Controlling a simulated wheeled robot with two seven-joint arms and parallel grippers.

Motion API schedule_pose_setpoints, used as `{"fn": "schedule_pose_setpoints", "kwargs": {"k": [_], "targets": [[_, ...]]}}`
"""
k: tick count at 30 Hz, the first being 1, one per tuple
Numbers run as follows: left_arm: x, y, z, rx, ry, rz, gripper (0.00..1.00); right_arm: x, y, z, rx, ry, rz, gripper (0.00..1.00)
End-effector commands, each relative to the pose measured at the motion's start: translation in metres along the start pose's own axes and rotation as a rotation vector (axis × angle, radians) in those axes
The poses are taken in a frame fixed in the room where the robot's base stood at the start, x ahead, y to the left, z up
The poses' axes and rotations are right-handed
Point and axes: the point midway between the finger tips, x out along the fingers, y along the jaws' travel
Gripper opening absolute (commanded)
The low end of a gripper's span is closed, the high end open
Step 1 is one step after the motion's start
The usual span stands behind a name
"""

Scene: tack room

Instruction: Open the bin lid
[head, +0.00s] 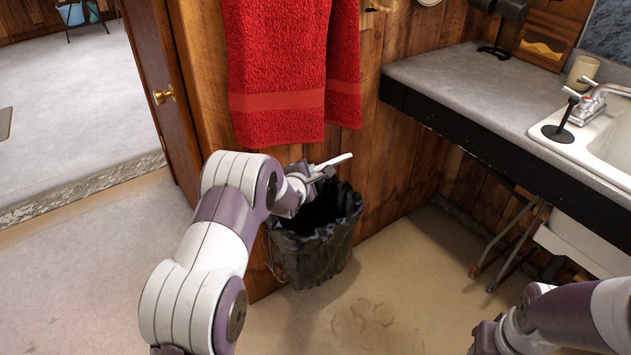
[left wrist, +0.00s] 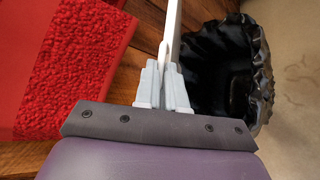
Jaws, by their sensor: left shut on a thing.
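The bin (head: 313,255) stands on the floor against the wooden wall, lined with a crumpled black bag. Its dark mouth is uncovered, and the bag also shows in the left wrist view (left wrist: 235,70). A thin white piece (head: 337,160), seen almost edge-on and apparently the bin lid, is above the mouth. My left gripper (head: 314,175) is over the bin's back rim, shut on this white piece. In the left wrist view the piece (left wrist: 171,30) runs up from between the closed fingers (left wrist: 166,75).
A red towel (head: 275,70) hangs on the wall just above the bin and close to my left gripper. A grey counter (head: 480,90) with a sink (head: 610,150) stands at the right. A door (head: 150,80) is at the left. The floor before the bin is clear.

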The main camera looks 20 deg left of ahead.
Motion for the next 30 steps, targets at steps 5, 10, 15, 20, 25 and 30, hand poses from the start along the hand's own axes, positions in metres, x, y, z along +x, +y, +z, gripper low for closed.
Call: {"fn": "schedule_pose_setpoints", "kwargs": {"k": [5,10,15,20,25,30], "targets": [[0.001,0.019,-0.003,0.000,0.002,0.000,0.00,-0.012,0.000,-0.001,0.000,0.000,0.000,0.43],[0.003,0.027,-0.004,0.000,0.002,-0.001,0.00,-0.016,0.000,-0.002,0.000,0.000,0.000,0.43],[0.004,0.030,-0.005,0.000,0.003,-0.001,0.00,-0.017,0.000,-0.002,0.000,0.000,0.000,0.43],[0.004,0.030,-0.006,-0.001,0.003,-0.002,0.00,-0.017,0.000,-0.002,0.000,0.000,0.000,0.43],[0.004,0.029,-0.006,-0.001,0.003,-0.002,0.00,-0.017,0.000,-0.002,0.000,0.000,0.000,0.43],[0.004,0.029,-0.006,-0.001,0.003,-0.002,0.35,-0.017,0.000,-0.002,0.000,0.000,0.000,0.43]]}}
